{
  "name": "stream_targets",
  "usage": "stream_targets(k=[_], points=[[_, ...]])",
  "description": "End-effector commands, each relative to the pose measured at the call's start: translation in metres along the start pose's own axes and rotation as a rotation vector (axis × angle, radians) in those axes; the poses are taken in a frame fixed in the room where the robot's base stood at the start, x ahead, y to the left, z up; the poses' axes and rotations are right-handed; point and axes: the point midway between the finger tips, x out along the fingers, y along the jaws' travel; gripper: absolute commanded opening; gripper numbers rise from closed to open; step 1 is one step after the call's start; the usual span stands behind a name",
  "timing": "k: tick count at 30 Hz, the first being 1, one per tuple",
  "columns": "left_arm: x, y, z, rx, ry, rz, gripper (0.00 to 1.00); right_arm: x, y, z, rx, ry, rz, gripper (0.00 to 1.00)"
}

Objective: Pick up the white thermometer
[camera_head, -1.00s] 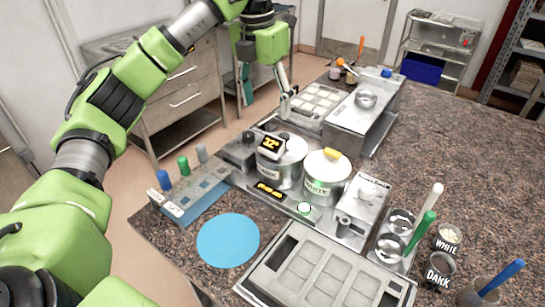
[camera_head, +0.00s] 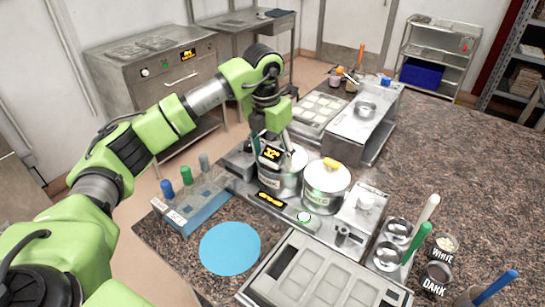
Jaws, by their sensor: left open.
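I cannot tell for sure which thing is the white thermometer. A rack (camera_head: 195,212) at the table's left edge holds upright sticks with a blue top (camera_head: 167,187), a green top (camera_head: 186,175) and a pale grey top (camera_head: 204,162). My left gripper (camera_head: 282,140) is open and points down just above the back metal pot (camera_head: 271,181); it partly hides that pot's top. A black display (camera_head: 270,154) with yellow digits shows at this pot. My right gripper is not in view.
A blue round mat (camera_head: 230,247) and a mould tray (camera_head: 318,277) lie in front. White (camera_head: 426,213), green (camera_head: 417,241) and blue (camera_head: 499,286) handles stand at the right near cups marked WHITE and DARK.

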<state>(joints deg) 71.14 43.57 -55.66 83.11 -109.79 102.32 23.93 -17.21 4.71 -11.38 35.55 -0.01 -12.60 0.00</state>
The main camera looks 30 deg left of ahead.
Motion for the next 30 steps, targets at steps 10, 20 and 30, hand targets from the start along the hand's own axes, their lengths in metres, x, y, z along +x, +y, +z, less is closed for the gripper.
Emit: stream_targets(k=[10, 20, 30], points=[[0.003, 0.000, 0.000, 0.000, 0.000, 0.000, 0.39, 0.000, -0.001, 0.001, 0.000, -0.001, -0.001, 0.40], [0.002, 0.000, 0.000, 0.000, -0.001, 0.000, 0.21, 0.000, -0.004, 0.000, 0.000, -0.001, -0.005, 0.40], [-0.039, 0.000, 0.007, 0.000, -0.007, 0.000, 0.21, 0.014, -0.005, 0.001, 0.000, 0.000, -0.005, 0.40]])
